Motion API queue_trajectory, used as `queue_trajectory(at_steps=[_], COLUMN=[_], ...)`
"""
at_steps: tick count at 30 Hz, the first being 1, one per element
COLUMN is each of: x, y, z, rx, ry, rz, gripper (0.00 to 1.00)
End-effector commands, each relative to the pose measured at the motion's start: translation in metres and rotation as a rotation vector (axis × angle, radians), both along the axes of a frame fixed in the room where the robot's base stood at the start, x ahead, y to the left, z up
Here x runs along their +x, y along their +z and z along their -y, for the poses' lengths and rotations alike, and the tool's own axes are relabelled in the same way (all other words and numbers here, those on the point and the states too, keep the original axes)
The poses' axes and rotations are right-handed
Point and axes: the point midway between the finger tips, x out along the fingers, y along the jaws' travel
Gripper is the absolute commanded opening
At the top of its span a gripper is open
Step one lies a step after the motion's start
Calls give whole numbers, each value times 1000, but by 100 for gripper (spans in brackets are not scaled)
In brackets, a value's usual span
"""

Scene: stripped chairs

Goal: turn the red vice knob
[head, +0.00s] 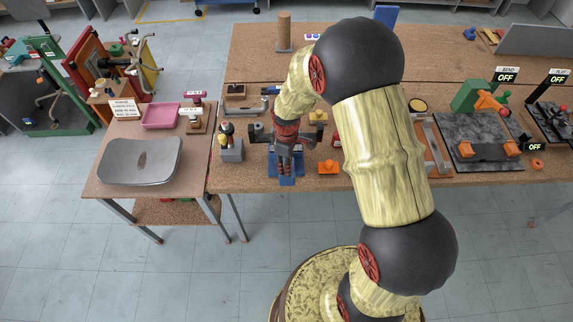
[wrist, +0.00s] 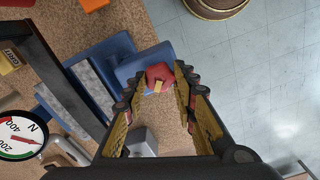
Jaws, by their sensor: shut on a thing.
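The red vice knob (wrist: 158,75) shows in the wrist view at the end of the blue vice (wrist: 120,54), between the tips of my gripper (wrist: 160,86). My gripper's yellow-lined fingers are shut on the knob from both sides. In the head view the blue vice (head: 286,183) sits at the front edge of the workbench, and my gripper (head: 286,163) points down over it. There my arm and fingers hide the knob.
A grey block (wrist: 141,142) lies close by the fingers in the wrist view. A round dial gauge (wrist: 20,135) is at its left. In the head view an orange part (head: 328,167) stands right of the vice, on the workbench (head: 255,181). Open floor (head: 215,285) lies in front.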

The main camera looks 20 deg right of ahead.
Motion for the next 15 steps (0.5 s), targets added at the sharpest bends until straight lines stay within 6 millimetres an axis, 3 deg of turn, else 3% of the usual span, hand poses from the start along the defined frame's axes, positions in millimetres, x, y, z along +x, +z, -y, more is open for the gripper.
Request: queue_trajectory(at_steps=[2,3,12,15], x=[11,11,7,6], y=[6,6,4,3], z=[1,1,1,1], rx=[-2,-1,-1,-1], ry=[0,0,-1,-1], rz=[25,26,17,14], gripper=[2,29,46,46])
